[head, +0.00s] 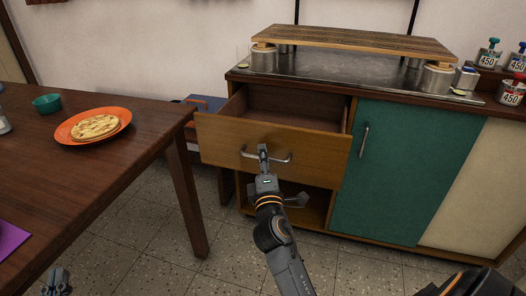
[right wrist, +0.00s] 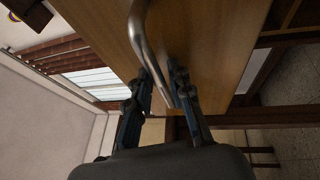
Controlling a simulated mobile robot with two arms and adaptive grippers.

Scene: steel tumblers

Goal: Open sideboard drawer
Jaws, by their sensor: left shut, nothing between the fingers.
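The sideboard's wooden drawer (head: 215,138) is pulled well out, and the part of its inside that shows looks empty. Its curved metal handle (head: 281,158) runs across the middle of the front; it also shows in the right wrist view (right wrist: 140,35). My right gripper (head: 263,150) is at the handle, and in the right wrist view its fingers (right wrist: 163,85) are close on both sides of the bar, shut on it. My left gripper (head: 57,280) is shut and empty at the bottom left, away from the drawer.
A dark wooden table (head: 85,165) on the left carries an orange plate (head: 66,131) and a green bowl (head: 47,103); its corner is close to the drawer's left side. A green door (head: 400,165) is right of the drawer. An open shelf (head: 313,211) lies below. Tiled floor is clear in front.

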